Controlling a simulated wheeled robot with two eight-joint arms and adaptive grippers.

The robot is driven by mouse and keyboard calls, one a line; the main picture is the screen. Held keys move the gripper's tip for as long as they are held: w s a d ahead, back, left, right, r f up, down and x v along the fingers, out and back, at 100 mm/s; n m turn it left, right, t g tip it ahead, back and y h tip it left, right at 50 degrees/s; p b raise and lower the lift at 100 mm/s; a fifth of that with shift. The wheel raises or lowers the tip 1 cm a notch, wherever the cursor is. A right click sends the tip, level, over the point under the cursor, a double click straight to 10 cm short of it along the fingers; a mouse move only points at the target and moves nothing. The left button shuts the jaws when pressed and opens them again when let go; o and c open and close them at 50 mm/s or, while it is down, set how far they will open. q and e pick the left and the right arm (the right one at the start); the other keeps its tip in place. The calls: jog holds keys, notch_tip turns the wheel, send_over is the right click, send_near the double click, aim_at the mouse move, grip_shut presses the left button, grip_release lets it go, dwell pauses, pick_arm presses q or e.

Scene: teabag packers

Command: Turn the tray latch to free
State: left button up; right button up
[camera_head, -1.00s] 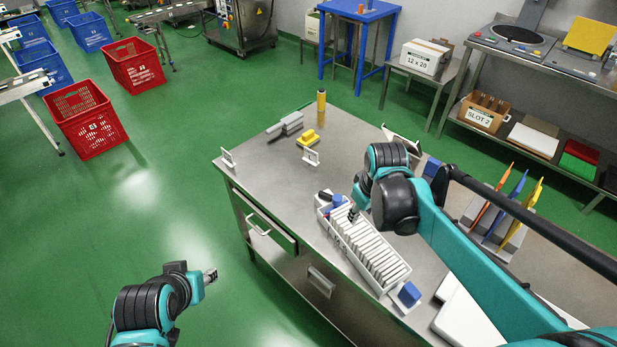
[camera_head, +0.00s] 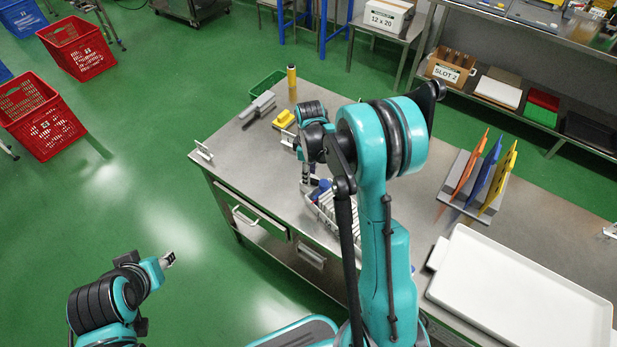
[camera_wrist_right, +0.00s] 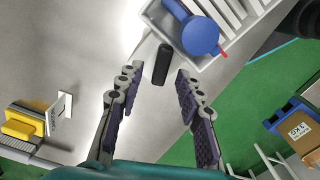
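A white slotted tray (camera_wrist_right: 250,22) lies on the steel table; in the head view (camera_head: 314,204) my right arm covers much of it. A round blue knob (camera_wrist_right: 201,35) with a small red pointer sits at the tray's near end in the wrist view. A black cylindrical piece (camera_wrist_right: 162,64) stands just outside that end; I cannot tell whether it belongs to the latch. My right gripper (camera_wrist_right: 155,85) is open, with the black piece beyond and between its fingertips and the knob further up right. My left gripper (camera_head: 169,259) hangs over the floor, its fingers too small to judge.
A yellow block (camera_head: 284,119), a grey fixture (camera_head: 258,107) and a yellow post (camera_head: 291,76) stand at the table's far end. A rack of coloured boards (camera_head: 478,180) and a large white tray (camera_head: 520,290) are on the right. The table's left edge borders open floor.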

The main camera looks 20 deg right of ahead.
jog(key=shift+f, duration=0.75)
grip_shut()
jog(key=shift+m, duration=0.3)
jog(key=shift+s+m+b, duration=0.1)
jog(key=shift+m+b, duration=0.35)
jog(key=shift+m, duration=0.75)
jog(key=shift+a+m, duration=0.15)
jog(key=shift+m, duration=1.25)
